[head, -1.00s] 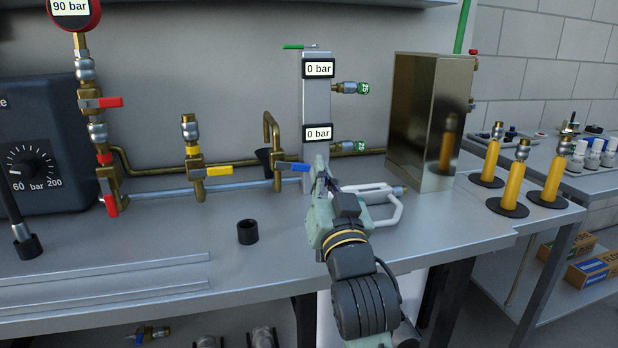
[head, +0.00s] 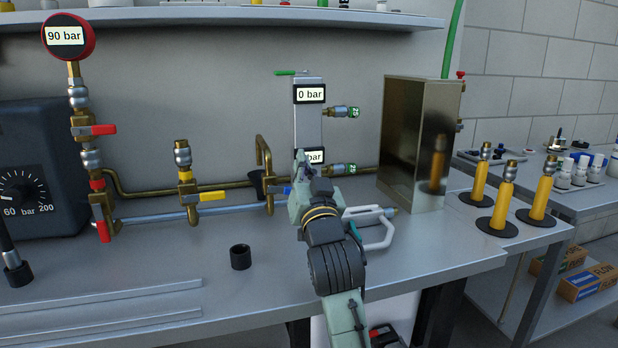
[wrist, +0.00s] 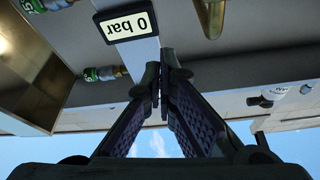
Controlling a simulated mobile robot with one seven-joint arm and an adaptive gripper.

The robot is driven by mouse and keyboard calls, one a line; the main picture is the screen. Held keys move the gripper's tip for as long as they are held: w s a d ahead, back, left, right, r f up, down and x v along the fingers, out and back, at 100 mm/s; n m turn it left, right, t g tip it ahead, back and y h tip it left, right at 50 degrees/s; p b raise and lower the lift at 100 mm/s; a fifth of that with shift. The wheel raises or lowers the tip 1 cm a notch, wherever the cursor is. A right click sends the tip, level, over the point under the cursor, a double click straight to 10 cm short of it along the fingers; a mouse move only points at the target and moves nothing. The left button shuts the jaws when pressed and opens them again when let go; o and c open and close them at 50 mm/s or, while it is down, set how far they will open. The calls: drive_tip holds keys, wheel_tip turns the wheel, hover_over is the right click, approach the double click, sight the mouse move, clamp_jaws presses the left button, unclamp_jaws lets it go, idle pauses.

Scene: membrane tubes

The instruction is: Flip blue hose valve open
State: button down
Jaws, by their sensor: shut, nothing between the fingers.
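The blue hose valve's handle (head: 283,190) shows as a small blue strip to the right of its brass body, low behind the front of the bench. Its right part is hidden behind my gripper. The handle appears roughly horizontal. My gripper (head: 301,156) is shut and empty. Its fingertips stand above the blue handle in the picture, in front of the lower pressure display. In the wrist view, which is upside down, the closed fingertips (wrist: 163,78) point at the grey display column, with no blue handle visible.
The column carries two displays; the upper display (head: 310,94) reads 0 bar. A yellow-handled valve (head: 212,195) and red-handled valves (head: 103,130) stand to the left. A metal box (head: 410,145) and yellow cylinders (head: 480,182) stand to the right. A black cup (head: 240,257) sits in front.

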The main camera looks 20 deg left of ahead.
sight(285, 190)
drive_tip(key=shift+s+a+f, duration=0.1)
drive_tip(key=shift+a+f, duration=0.1)
drive_tip(key=shift+f, duration=0.75)
drive_tip(key=shift+a+f, duration=0.2)
drive_tip(key=shift+f, duration=0.75)
drive_tip(key=shift+f+m+h+p, duration=0.2)
drive_tip(key=shift+m+h+p, duration=0.35)
drive_tip(key=shift+m, duration=0.45)
